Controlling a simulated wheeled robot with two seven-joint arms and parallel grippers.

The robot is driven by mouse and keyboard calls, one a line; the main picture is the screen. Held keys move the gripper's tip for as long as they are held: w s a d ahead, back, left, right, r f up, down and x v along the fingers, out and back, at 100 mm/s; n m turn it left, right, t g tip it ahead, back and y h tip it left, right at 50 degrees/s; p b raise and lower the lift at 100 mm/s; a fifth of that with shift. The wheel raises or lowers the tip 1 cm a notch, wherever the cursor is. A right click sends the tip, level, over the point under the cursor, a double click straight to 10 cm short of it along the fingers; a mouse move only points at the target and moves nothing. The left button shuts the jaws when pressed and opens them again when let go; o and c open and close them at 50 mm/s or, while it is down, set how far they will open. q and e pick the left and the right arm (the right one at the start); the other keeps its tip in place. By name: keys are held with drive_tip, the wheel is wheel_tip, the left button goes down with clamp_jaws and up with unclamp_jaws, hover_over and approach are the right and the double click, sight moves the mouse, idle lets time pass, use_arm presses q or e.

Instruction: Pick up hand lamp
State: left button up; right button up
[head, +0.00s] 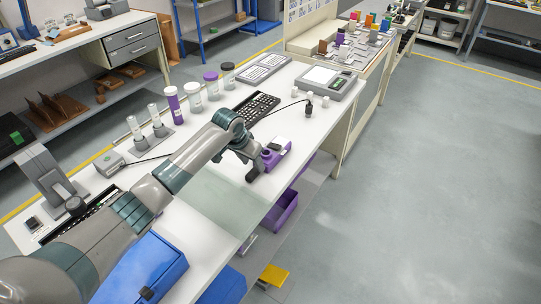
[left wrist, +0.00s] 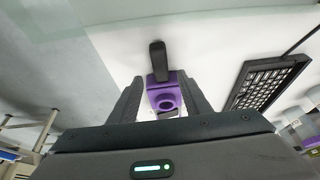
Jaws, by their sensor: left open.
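The hand lamp appears to be a purple body with a round purple ring and a black handle. It lies on the white bench in the head view (head: 274,156). In the left wrist view the lamp (left wrist: 164,97) sits between the fingers, with its black handle pointing away from the gripper. My left gripper (head: 257,155) is open over the lamp, with one finger on each side in the left wrist view (left wrist: 163,88). Contact is not clear. The gripper hides part of the lamp in the head view. My right gripper is not in view.
A black keyboard (head: 254,108) lies beyond the gripper, also visible in the left wrist view (left wrist: 264,84). Capped bottles (head: 212,85) stand along the bench's far side. A greenish translucent sheet (head: 215,202) lies nearer.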

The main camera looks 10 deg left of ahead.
sight(256, 169)
use_arm(q)
drive_tip(key=shift+p+x, duration=0.5)
drive_tip(key=shift+x, duration=1.55)
drive_tip(key=shift+a, duration=0.15)
clamp_jaws()
